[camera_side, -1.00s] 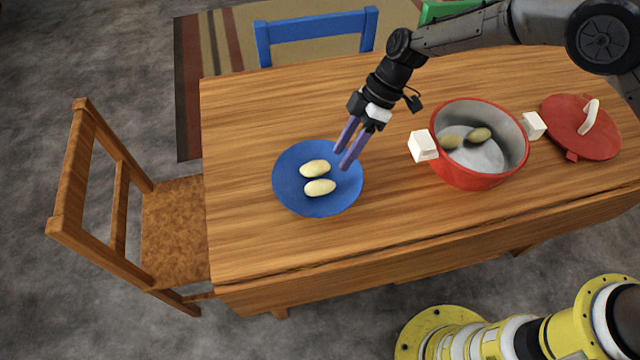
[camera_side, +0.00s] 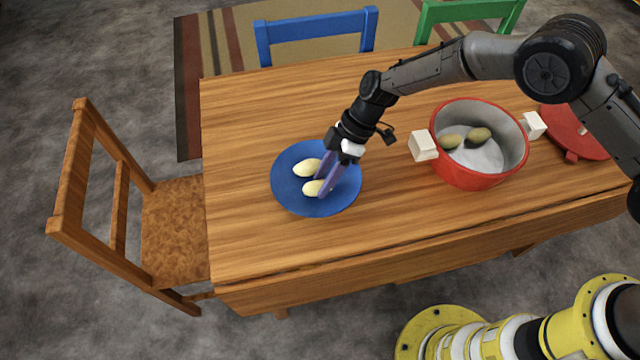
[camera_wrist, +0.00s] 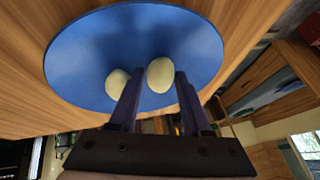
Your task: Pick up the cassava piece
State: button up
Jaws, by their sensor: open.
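Two pale cassava pieces lie on a round blue plate (camera_side: 290,199): a far one (camera_side: 307,168) and a near one (camera_side: 314,188). My gripper (camera_side: 322,184) is down at the plate with its purple fingers tilted, and a finger partly covers the near piece's right end. In the wrist view, my gripper (camera_wrist: 160,88) is open, with one cassava piece (camera_wrist: 160,75) in the gap at the fingertips. The other piece (camera_wrist: 117,83) is outside the left finger, close to it. I cannot tell whether the fingers touch either piece.
A red pot (camera_side: 478,172) with white handles holds two darker, brownish pieces (camera_side: 465,138) to the right of the plate. A red lid (camera_side: 575,135) lies beyond it. The wooden table (camera_side: 240,120) is clear left of the plate.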

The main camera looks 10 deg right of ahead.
jog(key=shift+s+d+f, duration=0.15)
jog(key=shift+s+f, duration=0.15)
jog(key=shift+f, duration=0.05)
grip_shut()
